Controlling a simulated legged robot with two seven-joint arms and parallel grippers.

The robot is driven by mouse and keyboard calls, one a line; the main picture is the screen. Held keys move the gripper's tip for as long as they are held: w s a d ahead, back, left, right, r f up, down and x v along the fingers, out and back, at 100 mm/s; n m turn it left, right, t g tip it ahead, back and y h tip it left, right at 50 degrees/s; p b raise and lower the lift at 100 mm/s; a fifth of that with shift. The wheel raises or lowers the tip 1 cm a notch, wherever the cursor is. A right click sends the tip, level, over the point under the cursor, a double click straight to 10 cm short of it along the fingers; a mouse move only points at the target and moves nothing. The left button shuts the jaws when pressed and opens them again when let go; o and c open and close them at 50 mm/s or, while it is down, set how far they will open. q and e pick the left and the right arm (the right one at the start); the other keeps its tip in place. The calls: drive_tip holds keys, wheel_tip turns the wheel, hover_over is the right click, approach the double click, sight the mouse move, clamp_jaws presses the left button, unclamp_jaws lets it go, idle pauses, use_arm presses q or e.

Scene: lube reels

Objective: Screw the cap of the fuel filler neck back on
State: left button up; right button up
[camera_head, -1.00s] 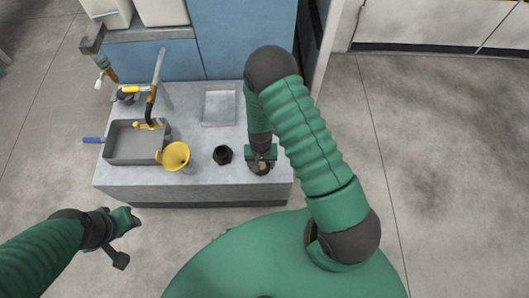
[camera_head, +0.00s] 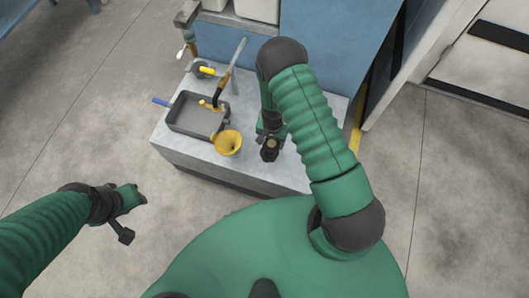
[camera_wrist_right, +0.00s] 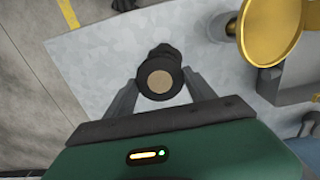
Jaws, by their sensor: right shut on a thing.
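My right gripper (camera_head: 269,143) is above the bench, just right of the yellow funnel. It is shut on the dark round cap (camera_wrist_right: 160,77), which has a tan disc on its face and sits between the two fingers in the right wrist view. A dark part (camera_wrist_right: 164,50) shows just beyond the cap there; it looks like the black filler neck, mostly covered by the cap. I cannot tell whether cap and neck touch. In the head view the neck is hidden by the gripper and cap. My left gripper (camera_head: 130,215) hangs over the floor at left; its jaws are unclear.
The yellow funnel (camera_head: 228,143) stands close to the left of the right gripper. A grey tray (camera_head: 180,126) with tools lies at the bench's left. A blue cabinet (camera_head: 322,42) stands behind. The bench (camera_head: 188,157) ends at its front edge.

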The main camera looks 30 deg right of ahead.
sight(270, 141)
drive_tip(key=shift+w+r, duration=0.25)
drive_tip(key=shift+w, duration=0.35)
use_arm(q)
drive_tip(key=shift+s+a+r, duration=0.15)
drive_tip(key=shift+s+a, duration=0.1)
drive_tip(key=shift+a, duration=0.25)
use_arm(e)
drive_tip(key=shift+a, duration=0.25)
use_arm(q)
drive_tip(key=shift+a, duration=0.1)
use_arm(e)
drive_tip(key=shift+r, duration=0.1)
